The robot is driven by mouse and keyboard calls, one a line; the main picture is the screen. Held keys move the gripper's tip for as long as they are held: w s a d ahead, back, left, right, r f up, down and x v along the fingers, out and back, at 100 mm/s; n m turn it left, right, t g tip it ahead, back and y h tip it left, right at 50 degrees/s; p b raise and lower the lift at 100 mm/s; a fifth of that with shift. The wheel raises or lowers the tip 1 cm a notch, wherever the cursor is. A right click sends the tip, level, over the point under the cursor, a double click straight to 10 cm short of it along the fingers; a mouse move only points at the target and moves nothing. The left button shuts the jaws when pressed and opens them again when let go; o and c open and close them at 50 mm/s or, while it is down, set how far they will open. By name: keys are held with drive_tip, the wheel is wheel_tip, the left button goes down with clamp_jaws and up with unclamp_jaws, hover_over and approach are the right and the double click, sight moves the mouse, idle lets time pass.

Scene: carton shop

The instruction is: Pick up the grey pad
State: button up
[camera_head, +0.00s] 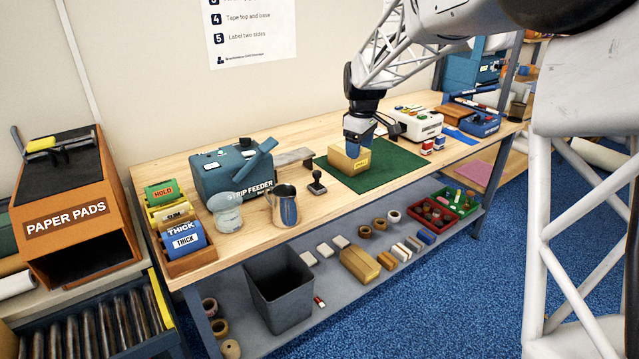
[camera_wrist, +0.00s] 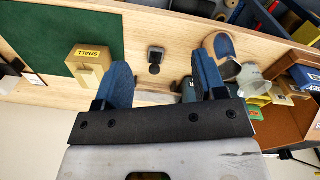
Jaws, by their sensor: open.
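No object is clearly recognisable as the grey pad. A flat grey piece (camera_head: 295,157) sticks out to the right of the blue strip feeder (camera_head: 232,170) on the bench; I cannot tell whether it is the pad or part of the feeder. Part of a grey strip also shows between the fingers in the wrist view (camera_wrist: 152,98). My gripper (camera_head: 357,145) is open, with blue fingers and nothing between them, over the back of the bench near the small tan carton (camera_head: 349,160). In the wrist view my gripper (camera_wrist: 162,80) has the carton (camera_wrist: 88,66) to its left.
The carton sits on a green mat (camera_head: 395,170). A dark stamp (camera_head: 317,184), a metal jug (camera_head: 284,206) and a tape-like pale dispenser (camera_head: 226,212) stand in front. A crate of labelled packs (camera_head: 190,262) is at the left end. A white machine (camera_head: 417,124) stands right.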

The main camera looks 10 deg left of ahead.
sight(317, 172)
drive_tip(key=w+a+f+n, duration=0.1)
drive_tip(key=w+a+f, duration=0.3)
drive_tip(key=w+a+f+n, duration=0.2)
drive_tip(key=w+a+f, duration=0.2)
drive_tip(key=a, duration=0.1)
drive_tip(key=w+a+f+n, duration=0.2)
drive_tip(key=w+a+f, duration=0.2)
drive_tip(key=a, duration=0.1)
drive_tip(key=shift+w+a+f+g, duration=0.2)
drive_tip(key=shift+w+g, duration=0.2)
drive_tip(key=shift+f, duration=1.3)
drive_tip(key=shift+d+f, duration=0.2)
drive_tip(key=shift+f, duration=2.4)
drive_tip(key=c, duration=1)
